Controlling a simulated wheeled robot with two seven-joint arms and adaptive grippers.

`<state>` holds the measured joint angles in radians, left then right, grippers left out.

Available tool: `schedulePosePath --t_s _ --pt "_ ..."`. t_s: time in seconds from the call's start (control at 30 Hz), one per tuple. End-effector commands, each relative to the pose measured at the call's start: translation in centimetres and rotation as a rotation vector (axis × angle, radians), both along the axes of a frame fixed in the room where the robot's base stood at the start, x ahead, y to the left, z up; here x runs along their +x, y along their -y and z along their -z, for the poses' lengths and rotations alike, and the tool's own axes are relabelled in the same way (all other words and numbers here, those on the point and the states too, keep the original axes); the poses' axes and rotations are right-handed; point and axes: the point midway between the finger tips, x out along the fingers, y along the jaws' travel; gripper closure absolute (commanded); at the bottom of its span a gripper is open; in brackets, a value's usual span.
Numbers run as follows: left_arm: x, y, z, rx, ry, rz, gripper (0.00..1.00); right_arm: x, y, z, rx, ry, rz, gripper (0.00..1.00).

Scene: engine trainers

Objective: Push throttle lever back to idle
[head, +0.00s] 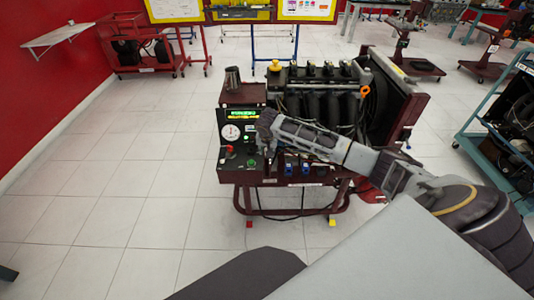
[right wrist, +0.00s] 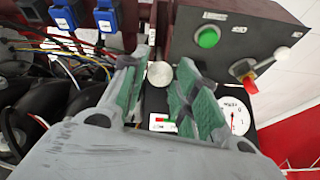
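The engine trainer stands in the middle of the head view, with its control panel (head: 232,140) at its left end. My right gripper (head: 266,132) reaches in from the right and covers part of the panel. In the right wrist view its green-padded fingers (right wrist: 163,62) are open. A round silver knob (right wrist: 160,74) shows between them, with space at the sides; I cannot tell whether either finger touches it. It may be the throttle lever's end; its shaft is hidden. A second lever with a pale ball (right wrist: 281,53) stands on the panel's side. My left gripper is not in view.
A green button (right wrist: 208,37), a red knob (right wrist: 249,83) and a dial gauge (right wrist: 233,114) are close to the fingers. Blue sockets (right wrist: 107,16) and wires lie to the left. The engine (head: 318,95) stands behind my right arm. The floor left of the trainer is clear.

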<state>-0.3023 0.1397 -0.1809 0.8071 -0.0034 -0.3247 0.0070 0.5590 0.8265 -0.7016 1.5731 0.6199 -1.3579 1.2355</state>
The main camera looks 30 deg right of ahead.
Motion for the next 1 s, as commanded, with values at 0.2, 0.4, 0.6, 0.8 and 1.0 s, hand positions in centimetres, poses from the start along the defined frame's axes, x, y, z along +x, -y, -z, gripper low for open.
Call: schedulePosePath --t_s 0.2,0.4,0.6,0.8,1.0 --pt "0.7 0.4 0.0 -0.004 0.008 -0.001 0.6 0.8 0.5 2.3 -0.001 -0.001 0.0 0.7" --pt "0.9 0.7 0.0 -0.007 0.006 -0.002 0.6 1.2 0.7 3.5 -0.001 -0.001 -0.001 0.7" --pt "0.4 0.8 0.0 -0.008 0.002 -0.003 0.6 1.4 0.8 3.8 -0.001 0.001 -0.001 0.7" --pt "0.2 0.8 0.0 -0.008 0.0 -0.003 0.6 1.4 0.8 3.8 -0.001 0.001 -0.001 0.7" --pt "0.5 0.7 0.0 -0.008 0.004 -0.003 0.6 1.4 0.8 3.8 -0.001 0.001 -0.001 0.94"
